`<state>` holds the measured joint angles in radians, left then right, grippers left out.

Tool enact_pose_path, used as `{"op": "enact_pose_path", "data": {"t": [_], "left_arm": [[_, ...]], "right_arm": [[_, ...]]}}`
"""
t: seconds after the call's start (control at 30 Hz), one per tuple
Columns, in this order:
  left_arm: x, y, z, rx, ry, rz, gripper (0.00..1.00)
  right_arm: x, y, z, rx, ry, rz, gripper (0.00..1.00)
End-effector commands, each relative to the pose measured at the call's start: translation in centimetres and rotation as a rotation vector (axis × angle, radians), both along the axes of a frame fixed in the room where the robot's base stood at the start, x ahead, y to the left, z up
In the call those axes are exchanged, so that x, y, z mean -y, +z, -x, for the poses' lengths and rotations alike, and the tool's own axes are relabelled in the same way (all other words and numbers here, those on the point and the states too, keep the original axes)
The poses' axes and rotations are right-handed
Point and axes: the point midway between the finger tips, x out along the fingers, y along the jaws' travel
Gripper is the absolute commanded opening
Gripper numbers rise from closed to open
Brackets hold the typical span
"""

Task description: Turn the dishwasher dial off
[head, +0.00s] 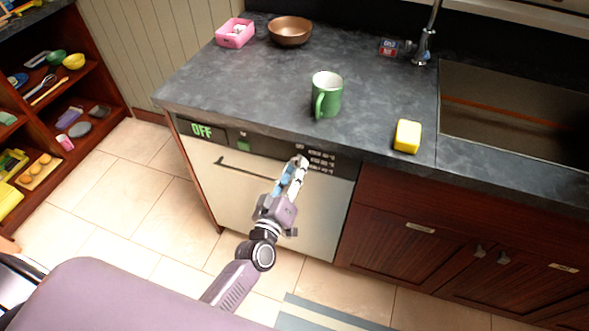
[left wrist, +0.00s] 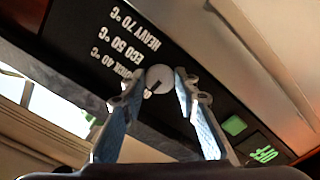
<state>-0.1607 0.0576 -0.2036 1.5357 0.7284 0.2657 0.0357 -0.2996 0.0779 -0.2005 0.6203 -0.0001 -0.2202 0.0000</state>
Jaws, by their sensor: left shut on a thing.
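The dishwasher (head: 245,185) has a pale front and a dark control panel (head: 262,142) under the counter edge. Its display (head: 202,131) reads OFF in green. My left gripper (head: 299,161) is at the right part of the panel, by the printed programme labels. In the left wrist view, the round grey dial (left wrist: 160,79) sits between the two fingertips of my left gripper (left wrist: 159,82), which is shut on it. A short dark mark shows on the dial, pointing toward the lower left. The labels (left wrist: 133,50) read HEAVY, ECO and QUICK. My right gripper is not in view.
A green mug (head: 327,97) and a yellow sponge (head: 407,136) stand on the dark counter above. A copper bowl (head: 290,30) and pink box (head: 235,33) are farther back. The sink (head: 510,105) is at right. Tiled floor lies left of the dishwasher.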

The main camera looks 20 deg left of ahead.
Motion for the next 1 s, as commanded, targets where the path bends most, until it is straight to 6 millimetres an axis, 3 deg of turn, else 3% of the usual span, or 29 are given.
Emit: {"op": "enact_pose_path", "data": {"t": [0.7, 0.73, 0.87, 1.0], "left_arm": [[0.02, -0.06, 0.04, -0.004, 0.0, 0.081, 0.04], [0.02, -0.07, 0.04, -0.004, 0.0, 0.081, 0.32], [0.01, -0.06, 0.04, -0.004, 0.0, 0.08, 0.45], [0.02, -0.04, 0.02, -0.004, 0.0, 0.079, 0.45]], "right_arm": [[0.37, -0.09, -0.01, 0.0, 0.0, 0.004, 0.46], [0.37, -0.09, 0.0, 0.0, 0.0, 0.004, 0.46], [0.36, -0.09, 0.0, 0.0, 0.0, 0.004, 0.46], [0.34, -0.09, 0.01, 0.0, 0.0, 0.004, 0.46]]}}
